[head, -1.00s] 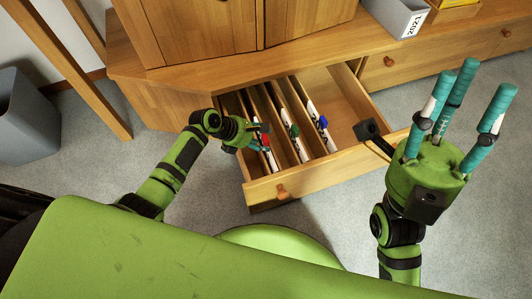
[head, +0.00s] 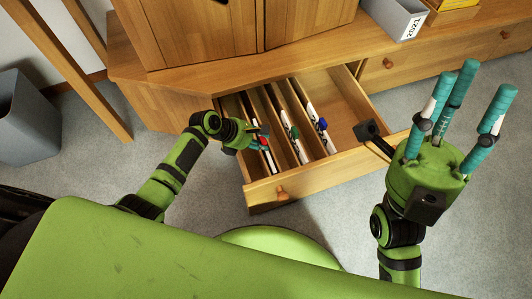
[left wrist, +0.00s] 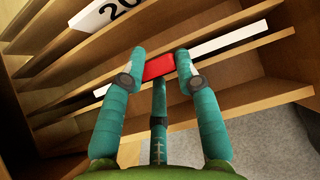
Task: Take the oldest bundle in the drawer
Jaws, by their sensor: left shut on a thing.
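The drawer (head: 280,186) is pulled out, with wooden dividers making narrow slots. Three thin white bundles stand in it: one with a red tab (head: 271,159) at left, one with a green tab (head: 300,152) in the middle, and one with a blue tab (head: 328,141) at right. My left gripper (head: 262,138) is at the left bundle, fingers shut on its red tab. In the left wrist view, the red tab (left wrist: 158,67) sits between the teal fingertips, above a white edge (left wrist: 225,40). My right gripper (head: 462,105) is open and empty, fingers spread upward.
A grey box (head: 395,18) labelled 2021 stands on the cabinet top at the upper right, beside a wooden tray (head: 450,14) with yellow contents. A grey bin (head: 25,120) stands at far left. The drawer's right compartment (head: 345,95) is bare.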

